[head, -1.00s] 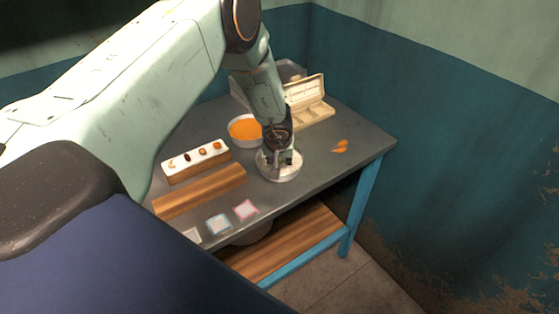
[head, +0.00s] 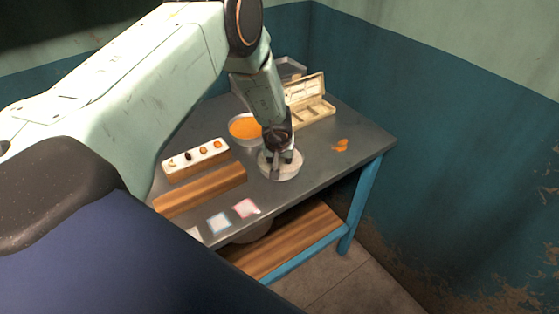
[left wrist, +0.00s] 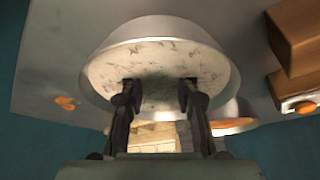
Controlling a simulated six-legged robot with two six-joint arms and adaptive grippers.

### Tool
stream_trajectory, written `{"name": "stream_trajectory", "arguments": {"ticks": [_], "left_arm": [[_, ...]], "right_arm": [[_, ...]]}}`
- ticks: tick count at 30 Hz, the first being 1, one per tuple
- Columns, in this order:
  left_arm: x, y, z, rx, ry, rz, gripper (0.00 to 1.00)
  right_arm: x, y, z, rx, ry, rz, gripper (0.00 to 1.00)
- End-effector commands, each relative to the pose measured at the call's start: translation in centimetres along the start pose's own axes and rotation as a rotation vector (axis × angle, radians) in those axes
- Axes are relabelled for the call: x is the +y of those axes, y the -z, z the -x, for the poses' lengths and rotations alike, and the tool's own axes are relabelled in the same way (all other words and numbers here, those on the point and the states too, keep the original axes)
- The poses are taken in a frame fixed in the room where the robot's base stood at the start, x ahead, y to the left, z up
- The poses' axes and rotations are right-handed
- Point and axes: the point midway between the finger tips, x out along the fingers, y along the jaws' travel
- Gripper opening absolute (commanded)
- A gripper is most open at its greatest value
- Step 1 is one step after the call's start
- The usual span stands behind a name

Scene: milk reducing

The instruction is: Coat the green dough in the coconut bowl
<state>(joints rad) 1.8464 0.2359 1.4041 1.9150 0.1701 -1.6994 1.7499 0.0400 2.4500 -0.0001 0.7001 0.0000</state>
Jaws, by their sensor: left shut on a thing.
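The coconut bowl (head: 281,178), a round pale bowl with white flakes, stands near the table's front edge. In the left wrist view the same bowl (left wrist: 160,29) fills the upper middle. My left gripper (head: 282,161) reaches down into it. Its two fingertips (left wrist: 160,88) are set apart, with their tips in the white flakes. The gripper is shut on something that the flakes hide. I see no green, so the green dough itself is out of sight. My right gripper is in neither view.
A bowl of orange filling (head: 243,127) stands just behind the coconut bowl. An open cream box (head: 309,103) is at the back, orange pieces (head: 341,145) at the right. A white-topped tray (head: 194,157), a wooden block (head: 198,190) and small cards (head: 246,208) lie left. The front right is clear.

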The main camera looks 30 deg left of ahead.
Motion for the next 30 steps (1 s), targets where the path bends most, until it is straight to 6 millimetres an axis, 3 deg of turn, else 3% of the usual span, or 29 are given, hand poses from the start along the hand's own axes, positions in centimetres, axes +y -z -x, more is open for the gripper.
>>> {"name": "stream_trajectory", "arguments": {"ticks": [30], "left_arm": [[0.03,0.08,0.10,0.001,0.000,0.000,0.05]], "right_arm": [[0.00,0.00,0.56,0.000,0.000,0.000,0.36]]}}
